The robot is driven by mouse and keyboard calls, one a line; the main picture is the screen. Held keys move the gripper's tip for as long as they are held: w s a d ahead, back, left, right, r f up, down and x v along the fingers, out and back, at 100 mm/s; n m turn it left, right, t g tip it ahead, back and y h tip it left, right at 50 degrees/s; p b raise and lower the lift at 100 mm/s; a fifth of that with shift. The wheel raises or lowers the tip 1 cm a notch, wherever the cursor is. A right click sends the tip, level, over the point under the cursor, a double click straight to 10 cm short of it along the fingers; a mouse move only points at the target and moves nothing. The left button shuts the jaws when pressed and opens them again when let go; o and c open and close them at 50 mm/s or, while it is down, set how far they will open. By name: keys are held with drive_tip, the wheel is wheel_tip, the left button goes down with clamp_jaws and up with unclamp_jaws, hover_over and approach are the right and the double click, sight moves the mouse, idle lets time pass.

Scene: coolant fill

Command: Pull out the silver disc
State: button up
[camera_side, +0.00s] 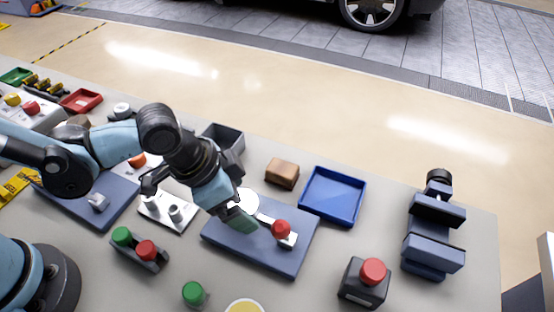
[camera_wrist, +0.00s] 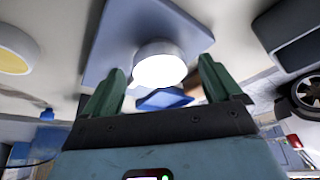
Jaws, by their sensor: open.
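The silver disc (camera_side: 248,197) is on a blue-grey base plate (camera_side: 290,258), partly hidden behind my gripper (camera_side: 238,220) in the side view. In the wrist view the disc (camera_wrist: 160,66) looks like a short silver cylinder with a bright white face. It lies between the two green fingers of my gripper (camera_wrist: 162,68), with a visible gap on each side. The gripper is open and holds nothing. A red knob (camera_side: 281,229) on a silver strip sits on the same plate, right of the disc.
A brown block (camera_side: 282,173) and a blue tray (camera_side: 333,196) stand behind the plate. A red button box (camera_side: 364,283) and a dark vise (camera_side: 435,230) stand to the right. A silver panel (camera_side: 168,212) and a red-and-green button box (camera_side: 140,250) are close on the left.

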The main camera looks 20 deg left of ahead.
drive_tip(key=c, duration=1.1)
drive_tip(key=o, duration=0.4)
drive_tip(key=shift+c, duration=1.1)
drive_tip(key=shift+r, duration=0.35)
drive_tip(key=shift+r, duration=2.1)
